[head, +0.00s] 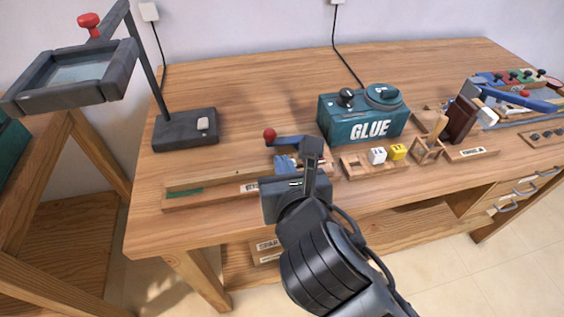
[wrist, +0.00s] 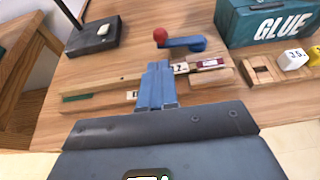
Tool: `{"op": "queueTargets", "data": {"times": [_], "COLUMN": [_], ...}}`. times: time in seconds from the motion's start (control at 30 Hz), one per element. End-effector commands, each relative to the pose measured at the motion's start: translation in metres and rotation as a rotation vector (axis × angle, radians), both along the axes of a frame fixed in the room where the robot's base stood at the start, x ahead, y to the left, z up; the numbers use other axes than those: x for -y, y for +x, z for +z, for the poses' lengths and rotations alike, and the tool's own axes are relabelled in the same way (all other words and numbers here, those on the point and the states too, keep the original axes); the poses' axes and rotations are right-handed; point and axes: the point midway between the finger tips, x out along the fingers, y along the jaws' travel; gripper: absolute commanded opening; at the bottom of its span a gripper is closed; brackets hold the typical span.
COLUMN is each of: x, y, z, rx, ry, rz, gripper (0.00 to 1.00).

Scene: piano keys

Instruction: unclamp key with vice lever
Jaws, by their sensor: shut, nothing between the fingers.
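The vice lever is a blue arm (wrist: 186,43) with a red ball knob (wrist: 160,36). In the head view the red knob (head: 269,134) shows left of my wrist, with the blue arm (head: 287,142) running right from it. A long wooden key-like strip (wrist: 97,86) with a green end lies on a wooden base (head: 215,197). My gripper (wrist: 159,65) is shut and empty, its blue-grey fingers pointing over the strip. In the head view my gripper (head: 285,160) is just nearer than the lever; I see no contact. It hides much of the vice and the strip's right part.
A teal GLUE box (head: 362,118) stands right of the lever. White (head: 377,155) and yellow (head: 398,152) cubes sit in front of it. A dark lamp base (head: 186,128) stands at left, with a framed magnifier (head: 75,72) above. The back middle of the workbench (head: 262,75) is clear.

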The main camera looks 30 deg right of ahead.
Motion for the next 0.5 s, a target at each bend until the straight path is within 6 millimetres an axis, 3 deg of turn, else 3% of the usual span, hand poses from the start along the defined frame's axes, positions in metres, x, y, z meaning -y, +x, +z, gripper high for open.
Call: {"op": "queueTargets", "data": {"times": [0.5], "x": [0.029], "y": [0.084], "z": [-0.036], "rx": [0.000], "ry": [0.001], "rz": [-0.001], "gripper": [0.00]}}
